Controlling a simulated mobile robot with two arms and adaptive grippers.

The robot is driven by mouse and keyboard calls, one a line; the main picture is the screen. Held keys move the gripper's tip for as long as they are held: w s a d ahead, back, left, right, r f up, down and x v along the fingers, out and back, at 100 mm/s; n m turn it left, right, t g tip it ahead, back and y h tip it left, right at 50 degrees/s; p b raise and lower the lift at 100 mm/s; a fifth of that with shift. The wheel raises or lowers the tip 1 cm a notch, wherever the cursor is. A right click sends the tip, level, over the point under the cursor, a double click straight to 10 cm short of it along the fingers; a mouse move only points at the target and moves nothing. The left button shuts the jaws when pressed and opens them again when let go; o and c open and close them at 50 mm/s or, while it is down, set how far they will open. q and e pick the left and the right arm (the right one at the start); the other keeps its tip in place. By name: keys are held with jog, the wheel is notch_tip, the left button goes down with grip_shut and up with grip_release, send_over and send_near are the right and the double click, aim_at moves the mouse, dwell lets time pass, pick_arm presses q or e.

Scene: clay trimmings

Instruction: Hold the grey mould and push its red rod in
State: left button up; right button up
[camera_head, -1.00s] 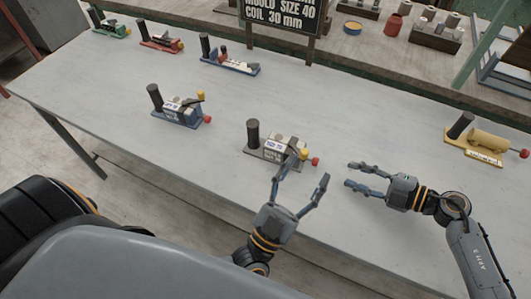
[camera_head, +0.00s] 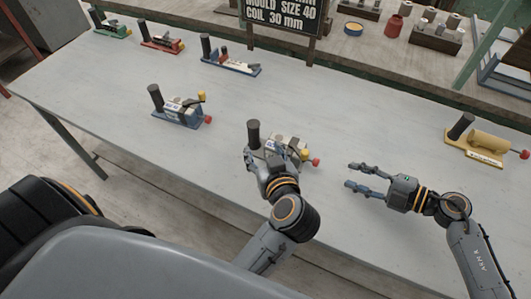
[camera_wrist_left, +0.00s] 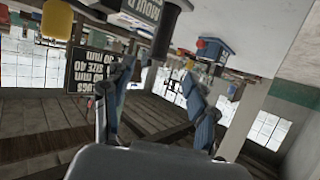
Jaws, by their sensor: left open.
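The grey mould (camera_head: 288,143) lies on the table with its black upright post (camera_head: 254,134) at its left end. Its red rod end (camera_head: 316,162) sticks out at the right, beside a yellow knob (camera_head: 305,154). My left gripper (camera_head: 260,154) is open at the near left side of the mould, by the post, and hides part of the mould. In the left wrist view a dark cylinder (camera_wrist_left: 168,30) shows beyond the open fingers; contact cannot be told. My right gripper (camera_head: 354,175) is open and empty over the table, right of the red rod end.
A blue mould (camera_head: 180,112) stands to the left and a yellow mould (camera_head: 478,143) to the right. Green, red and blue-based moulds line the back left. A sign (camera_head: 283,14) stands at the back. Bare table lies between the moulds.

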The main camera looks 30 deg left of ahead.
aim_at(255, 133)
pick_arm(q)
jog(key=x, duration=1.2)
jog(key=shift+w+a+f, duration=0.1)
jog(key=shift+w+a, duration=0.1)
jog(key=shift+w, duration=0.05)
